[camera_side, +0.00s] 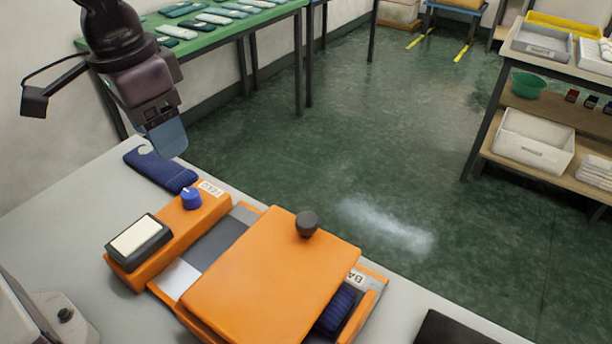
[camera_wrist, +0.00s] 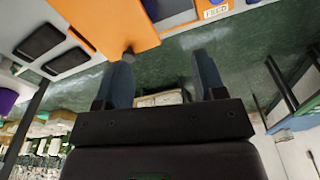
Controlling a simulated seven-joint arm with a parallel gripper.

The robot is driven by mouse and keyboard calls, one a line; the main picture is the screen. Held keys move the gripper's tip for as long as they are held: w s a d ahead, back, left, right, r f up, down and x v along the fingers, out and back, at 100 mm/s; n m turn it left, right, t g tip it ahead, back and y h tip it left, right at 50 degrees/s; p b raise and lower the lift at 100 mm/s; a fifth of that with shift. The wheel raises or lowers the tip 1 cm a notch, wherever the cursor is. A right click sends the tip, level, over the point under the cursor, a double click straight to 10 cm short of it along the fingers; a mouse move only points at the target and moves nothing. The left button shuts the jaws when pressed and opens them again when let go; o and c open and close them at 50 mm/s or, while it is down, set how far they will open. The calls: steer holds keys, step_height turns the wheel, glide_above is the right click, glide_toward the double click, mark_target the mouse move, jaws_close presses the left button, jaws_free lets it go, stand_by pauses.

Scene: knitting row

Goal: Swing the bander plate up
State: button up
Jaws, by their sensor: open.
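The bander plate (camera_side: 262,278) is a flat orange panel lying lowered over its orange and grey base in the side view. A dark round knob (camera_side: 307,223) stands on its far edge. A dark blue knitted piece (camera_side: 338,309) shows under its right side. My gripper (camera_side: 166,140) hangs in the air at the upper left, well apart from the plate and knob. In the wrist view my gripper (camera_wrist: 162,62) has its two blue fingers apart with nothing between them. The orange plate (camera_wrist: 110,22) and its knob (camera_wrist: 128,52) show beyond the left finger.
Left of the plate are a blue dial (camera_side: 190,198), a label reading FEED (camera_side: 210,188) and a black pad with a cream top (camera_side: 138,241). A dark blue knitted piece (camera_side: 158,170) lies near the table's far edge. A black item (camera_side: 452,330) sits at front right.

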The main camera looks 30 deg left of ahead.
steer(key=g, duration=0.2)
glide_above(307, 219)
steer(key=s+a, duration=0.2)
steer(key=s, duration=0.1)
step_height(307, 219, down, 11)
steer(key=w, duration=0.1)
steer(key=w+d+r+n, duration=0.1)
steer(key=w+d+n, duration=0.1)
steer(key=shift+r+t, duration=0.25)
steer(key=shift+t, duration=0.15)
steer(key=shift+f+n, duration=0.3)
steer(key=shift+f, duration=0.15)
step_height(307, 219, down, 9)
steer(key=shift+f, duration=0.1)
steer(key=c, duration=0.8)
steer(key=shift+o, duration=0.2)
steer(key=shift+s+r+t, duration=0.25)
steer(key=shift+r+t, duration=0.15)
steer(key=shift+r, duration=0.45)
steer(key=shift+s+r+t, duration=0.25)
steer(key=shift+r+t, duration=0.15)
steer(key=shift+r, duration=0.4)
